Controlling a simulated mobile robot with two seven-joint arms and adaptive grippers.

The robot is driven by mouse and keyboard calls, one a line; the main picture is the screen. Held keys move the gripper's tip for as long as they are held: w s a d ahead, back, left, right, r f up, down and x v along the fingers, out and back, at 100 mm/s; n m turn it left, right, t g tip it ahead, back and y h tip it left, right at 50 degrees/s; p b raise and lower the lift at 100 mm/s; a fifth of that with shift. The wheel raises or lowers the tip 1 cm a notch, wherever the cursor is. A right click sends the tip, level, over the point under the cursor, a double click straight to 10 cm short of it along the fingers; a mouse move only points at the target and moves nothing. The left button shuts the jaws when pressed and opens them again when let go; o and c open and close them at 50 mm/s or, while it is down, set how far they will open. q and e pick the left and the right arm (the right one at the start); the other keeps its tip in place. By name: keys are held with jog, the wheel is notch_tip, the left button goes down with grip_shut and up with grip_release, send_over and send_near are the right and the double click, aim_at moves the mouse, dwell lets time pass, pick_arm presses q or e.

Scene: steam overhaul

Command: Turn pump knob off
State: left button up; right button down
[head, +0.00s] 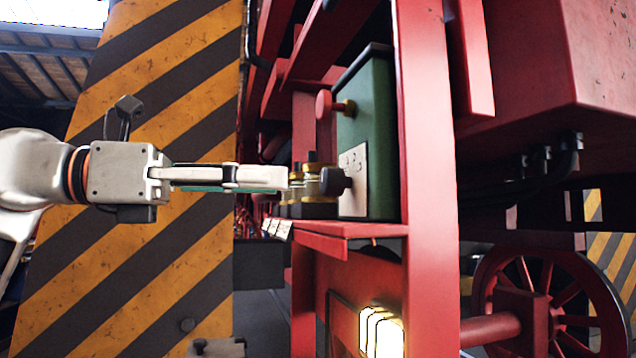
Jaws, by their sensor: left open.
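A green box (378,105), likely the pump housing, is mounted on the red frame. A red knob (325,104) sticks out to the left from its upper part. A black round knob (334,181) sits lower, beside a pale plate (352,162) with markings. I cannot tell which is the pump knob. My left gripper (292,179) comes in level from the left, seen edge-on. It is open. Its fingertips are at the brass fittings just left of the black knob; contact cannot be told. My right gripper is not in view.
A red upright beam (424,200) stands right of the green box, and a red ledge (345,228) runs below it. A yellow-and-black striped pillar (150,255) stands behind my left arm. A lit lamp (382,332) and a red spoked wheel (548,300) are lower right.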

aim_at(322, 184)
pick_arm(q)
jog(key=p+x, duration=0.1)
jog(key=x, duration=0.5)
jog(key=shift+d, duration=0.4)
jog(key=shift+w+d, duration=0.25)
jog(key=shift+d, duration=0.2)
jog(key=c, duration=1.1)
